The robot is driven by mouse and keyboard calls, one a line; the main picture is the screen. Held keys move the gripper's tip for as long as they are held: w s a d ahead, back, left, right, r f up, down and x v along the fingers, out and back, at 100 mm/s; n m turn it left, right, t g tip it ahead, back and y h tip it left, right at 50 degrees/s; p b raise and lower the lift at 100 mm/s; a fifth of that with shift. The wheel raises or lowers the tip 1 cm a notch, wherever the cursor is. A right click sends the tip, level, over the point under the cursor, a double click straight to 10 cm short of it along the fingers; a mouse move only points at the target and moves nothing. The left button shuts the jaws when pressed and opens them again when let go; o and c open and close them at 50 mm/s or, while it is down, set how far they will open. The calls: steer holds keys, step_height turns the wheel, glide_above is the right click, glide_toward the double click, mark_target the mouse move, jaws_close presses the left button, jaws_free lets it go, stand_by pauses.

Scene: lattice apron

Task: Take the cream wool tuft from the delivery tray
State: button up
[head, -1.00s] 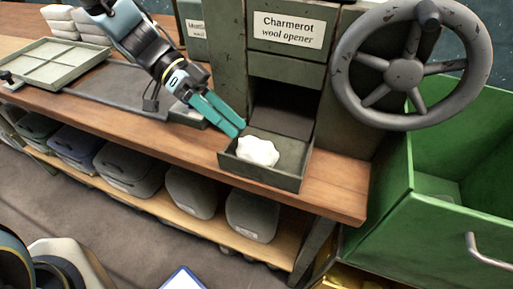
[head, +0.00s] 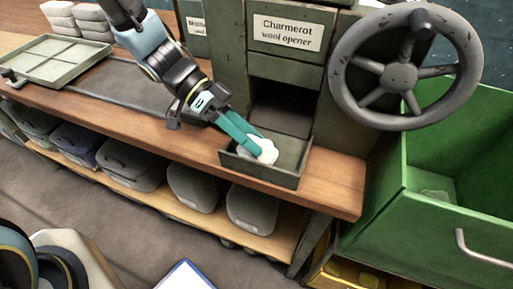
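The cream wool tuft (head: 267,151) is in the green-grey delivery tray (head: 290,168) below the wool opener. My gripper (head: 262,147) reaches into the tray from the upper left, with its teal fingers at the tuft. The fingers cover part of the tuft's left side. From this view I cannot tell whether they are closed on it or only beside it.
The wool opener (head: 284,67) stands behind the tray, with a large handwheel (head: 397,76) at its right. A green bin (head: 450,230) stands to the right. A divided tray (head: 55,62) and white blocks (head: 75,20) are at the left. Grey containers (head: 190,187) fill the shelf below.

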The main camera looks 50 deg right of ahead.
steer(key=c, duration=0.7)
jaws_close()
steer(key=shift+r, duration=0.1)
